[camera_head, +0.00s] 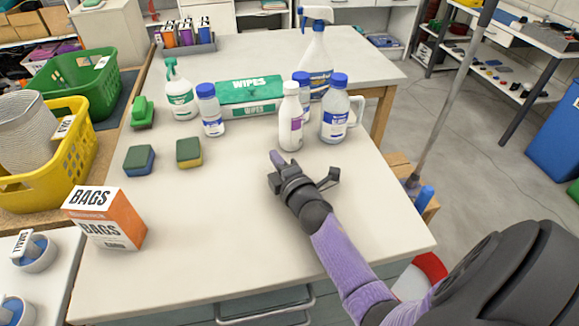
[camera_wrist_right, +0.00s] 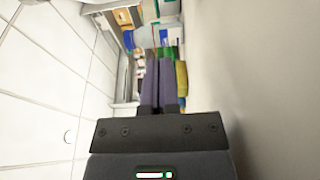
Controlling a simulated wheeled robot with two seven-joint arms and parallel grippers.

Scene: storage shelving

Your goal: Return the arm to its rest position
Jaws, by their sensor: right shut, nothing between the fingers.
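My right arm, with a purple sleeve, comes in from the lower right of the head view. Its dark gripper (camera_head: 277,158) is over the white table (camera_head: 210,235), short of the bottles and touching none of them. In the right wrist view its two purple fingers (camera_wrist_right: 161,70) lie side by side, shut and empty. The white bottle with a purple label (camera_head: 291,120) stands just beyond the fingertips. My left gripper is not in view.
Several bottles, a green wipes box (camera_head: 251,92) and a large spray bottle (camera_head: 316,60) stand beyond the gripper. Two sponges (camera_head: 189,152) and an orange bags box (camera_head: 105,218) are left. A grey pole (camera_head: 455,95) rises right of the table. The table's front middle is clear.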

